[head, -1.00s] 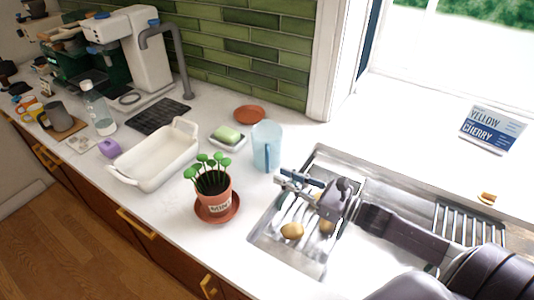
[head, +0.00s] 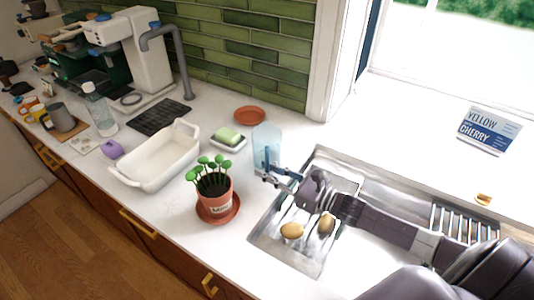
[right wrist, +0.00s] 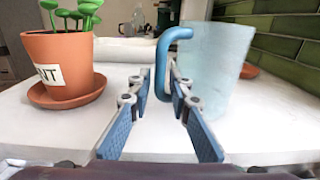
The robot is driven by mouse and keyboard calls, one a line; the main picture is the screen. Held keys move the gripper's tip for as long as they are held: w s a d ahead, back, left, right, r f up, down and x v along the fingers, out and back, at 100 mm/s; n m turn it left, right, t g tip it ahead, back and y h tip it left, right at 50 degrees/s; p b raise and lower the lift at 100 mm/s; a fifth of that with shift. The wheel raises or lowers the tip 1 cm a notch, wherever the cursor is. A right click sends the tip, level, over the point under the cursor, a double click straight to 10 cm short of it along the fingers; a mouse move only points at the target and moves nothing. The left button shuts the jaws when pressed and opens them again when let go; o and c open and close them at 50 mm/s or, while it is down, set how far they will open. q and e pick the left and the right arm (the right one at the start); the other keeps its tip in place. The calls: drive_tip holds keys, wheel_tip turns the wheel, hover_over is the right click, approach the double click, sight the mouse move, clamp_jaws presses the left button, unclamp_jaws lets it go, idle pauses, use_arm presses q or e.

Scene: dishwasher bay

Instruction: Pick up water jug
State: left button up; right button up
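The water jug (head: 266,145) is a translucent light blue pitcher standing upright on the white counter, left of the sink. In the right wrist view the jug (right wrist: 220,62) stands just beyond my right gripper, with its blue handle (right wrist: 163,62) facing the gripper. My right gripper (head: 264,174) is open, and its arm reaches in from the right over the sink. In the right wrist view the blue-padded fingers of the gripper (right wrist: 160,92) are apart, with the handle between their tips. I cannot tell whether they touch it. My left gripper is not in view.
A potted plant (head: 212,187) on a terracotta saucer stands close left of the gripper. A white dish (head: 155,160) and a green sponge (head: 228,136) lie farther left and behind. The sink (head: 268,232) holds potatoes. A small terracotta plate (head: 250,115) lies behind the jug.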

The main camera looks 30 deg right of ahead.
clamp_jaws()
drive_tip(key=shift+r, duration=0.15)
